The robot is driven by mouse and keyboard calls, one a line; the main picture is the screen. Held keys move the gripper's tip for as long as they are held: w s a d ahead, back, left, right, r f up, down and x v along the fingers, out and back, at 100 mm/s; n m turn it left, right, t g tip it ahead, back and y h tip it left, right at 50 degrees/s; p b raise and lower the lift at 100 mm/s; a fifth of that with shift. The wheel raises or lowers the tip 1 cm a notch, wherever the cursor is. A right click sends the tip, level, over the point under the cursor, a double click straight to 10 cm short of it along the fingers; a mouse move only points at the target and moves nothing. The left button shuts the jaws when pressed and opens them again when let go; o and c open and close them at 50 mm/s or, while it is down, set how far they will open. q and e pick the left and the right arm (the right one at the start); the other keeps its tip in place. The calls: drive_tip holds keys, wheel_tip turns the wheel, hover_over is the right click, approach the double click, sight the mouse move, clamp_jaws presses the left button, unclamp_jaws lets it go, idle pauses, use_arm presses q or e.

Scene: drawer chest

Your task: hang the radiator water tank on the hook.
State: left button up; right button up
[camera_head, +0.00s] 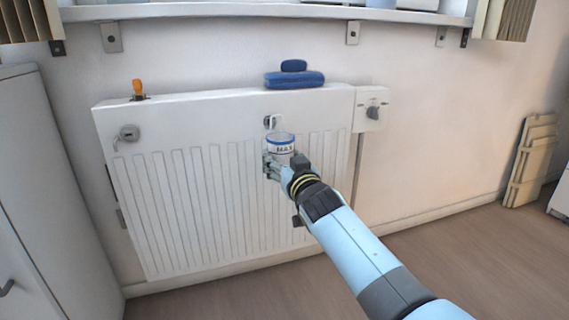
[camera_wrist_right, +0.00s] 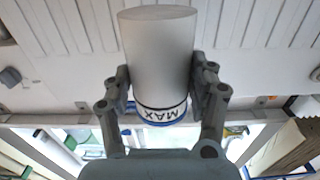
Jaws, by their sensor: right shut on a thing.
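The water tank (camera_head: 281,148) is a small white cup with a blue rim and the word MAX. My right gripper (camera_head: 282,162) is shut on it and holds it upright in front of the radiator. The right wrist view shows the tank (camera_wrist_right: 158,55) upside down between the two fingers of this gripper (camera_wrist_right: 160,85). A small hook-like fitting (camera_head: 272,121) shows on the radiator just above the tank's rim. I cannot tell whether the tank touches it. My left gripper is not in view.
The white ribbed radiator (camera_head: 190,210) is on the wall, with blue objects (camera_head: 294,78) and an orange-topped piece (camera_head: 137,88) on top. A knob (camera_head: 373,112) is at its right end. A window sill (camera_head: 260,12) runs above. A grey cabinet (camera_head: 30,190) stands left.

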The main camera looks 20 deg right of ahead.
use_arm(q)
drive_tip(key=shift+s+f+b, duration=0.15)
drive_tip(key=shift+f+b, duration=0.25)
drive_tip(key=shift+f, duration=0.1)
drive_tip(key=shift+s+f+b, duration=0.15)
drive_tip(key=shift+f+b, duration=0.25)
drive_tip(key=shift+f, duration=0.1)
use_arm(e)
drive_tip(key=shift+w, duration=1.95)
drive_tip(key=shift+r, duration=0.1)
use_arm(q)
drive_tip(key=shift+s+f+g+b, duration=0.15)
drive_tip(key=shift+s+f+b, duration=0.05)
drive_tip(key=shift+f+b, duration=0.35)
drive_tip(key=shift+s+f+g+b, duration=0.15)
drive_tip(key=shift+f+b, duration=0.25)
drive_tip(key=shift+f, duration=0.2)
use_arm(e)
drive_tip(key=shift+f, duration=1.25)
drive_tip(key=o, duration=1.5)
drive_tip(key=shift+r, duration=0.1)
drive_tip(key=shift+o, duration=1.3)
drive_tip(key=shift+f, duration=0.2)
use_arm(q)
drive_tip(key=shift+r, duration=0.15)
use_arm(e)
drive_tip(key=shift+s, duration=0.15)
